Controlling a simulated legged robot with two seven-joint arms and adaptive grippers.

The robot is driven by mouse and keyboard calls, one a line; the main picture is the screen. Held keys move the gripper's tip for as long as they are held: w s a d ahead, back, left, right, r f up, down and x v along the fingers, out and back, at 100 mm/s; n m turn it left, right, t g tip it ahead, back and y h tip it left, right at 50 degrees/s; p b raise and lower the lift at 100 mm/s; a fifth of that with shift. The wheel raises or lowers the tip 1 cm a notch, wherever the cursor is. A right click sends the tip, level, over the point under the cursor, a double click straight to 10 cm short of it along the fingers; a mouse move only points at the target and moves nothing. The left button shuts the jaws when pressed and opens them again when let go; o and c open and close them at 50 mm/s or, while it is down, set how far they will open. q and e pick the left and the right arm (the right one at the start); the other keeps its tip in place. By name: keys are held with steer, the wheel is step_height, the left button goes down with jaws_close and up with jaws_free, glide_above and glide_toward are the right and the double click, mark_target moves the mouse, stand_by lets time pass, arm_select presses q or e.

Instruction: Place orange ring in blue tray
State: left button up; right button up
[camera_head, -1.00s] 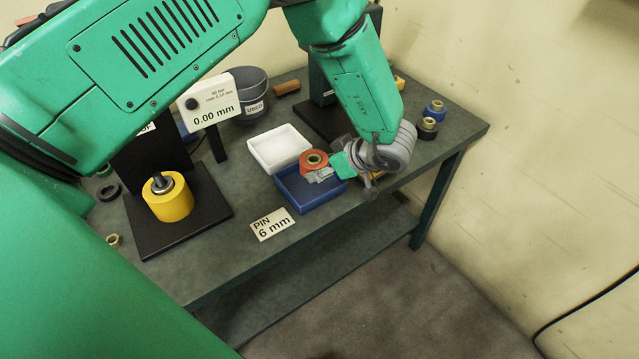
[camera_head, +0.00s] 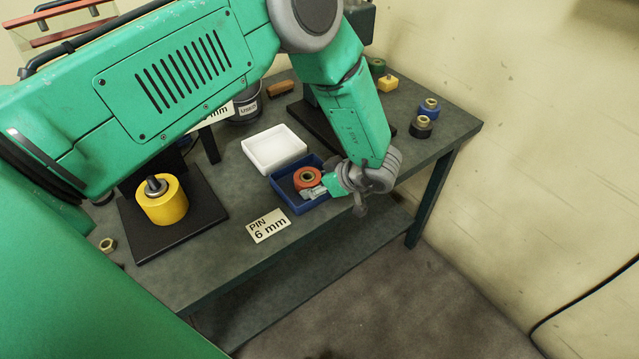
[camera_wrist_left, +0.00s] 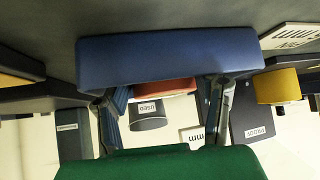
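The orange ring (camera_head: 308,177), with a brassy centre, is within the outline of the blue tray (camera_head: 284,200). I cannot tell whether it rests on the tray floor. My left gripper (camera_head: 313,190) reaches in over the tray's right side, with its fingers at the ring. In the left wrist view, the blue tray (camera_wrist_left: 165,57) hides the fingertips and part of the orange ring (camera_wrist_left: 165,88). The ring shows between the two fingers (camera_wrist_left: 164,100) of the left gripper; whether they press on it is unclear. My right gripper is not in view.
A white tray (camera_head: 274,148) stands just behind the blue tray. A "PIN 6 mm" label (camera_head: 268,226) lies in front. A yellow cylinder (camera_head: 162,200) stands on a black plate at left. Blue (camera_head: 429,108) and black (camera_head: 421,127) rings are at right. The bench's front edge is close.

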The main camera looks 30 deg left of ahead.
arm_select(q)
steer(key=shift+o, duration=0.2)
steer(key=shift+a+f, duration=0.2)
steer(key=shift+a, duration=0.3)
steer(key=shift+r, duration=0.1)
steer(key=shift+d+r, duration=0.15)
steer(key=shift+r, duration=0.15)
steer(key=v, duration=1.2)
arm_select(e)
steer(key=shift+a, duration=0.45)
arm_select(q)
steer(key=shift+d+f, duration=0.1)
steer(key=shift+d, duration=0.15)
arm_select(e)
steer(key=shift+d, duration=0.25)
